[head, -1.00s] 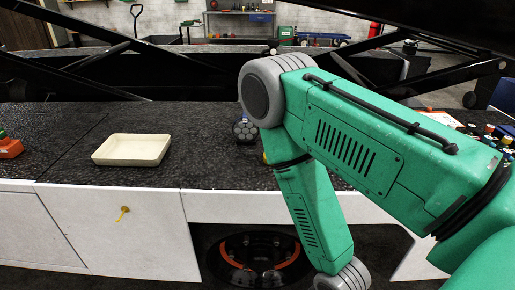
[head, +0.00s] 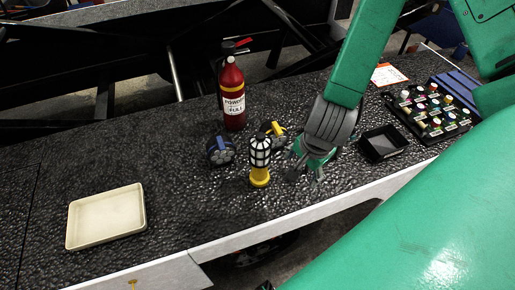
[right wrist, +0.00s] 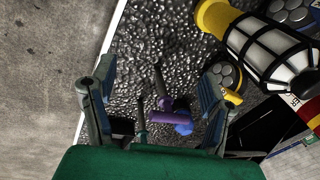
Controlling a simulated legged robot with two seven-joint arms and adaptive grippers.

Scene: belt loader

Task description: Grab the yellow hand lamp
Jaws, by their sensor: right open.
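The yellow hand lamp (head: 278,131) stands on the black textured top in the head view, partly hidden behind a caged lantern with a yellow base (head: 260,178). In the right wrist view the hand lamp (right wrist: 233,97) shows a round grey lens and a yellow edge beside the right-hand finger. My right gripper (head: 306,178) is pointed down over the top, just right of the lantern and the hand lamp. In the right wrist view its fingers (right wrist: 160,105) are spread. A purple and blue item (right wrist: 178,115) shows between them, not held as far as I can tell. My left gripper is out of view.
A blue lamp (head: 221,149) stands left of the lantern (right wrist: 270,45). A red fire extinguisher (head: 232,95) stands behind. A black tray (head: 384,144) and a control panel (head: 432,110) are at right. A cream tray (head: 106,216) lies left. The top between it and the lamps is clear.

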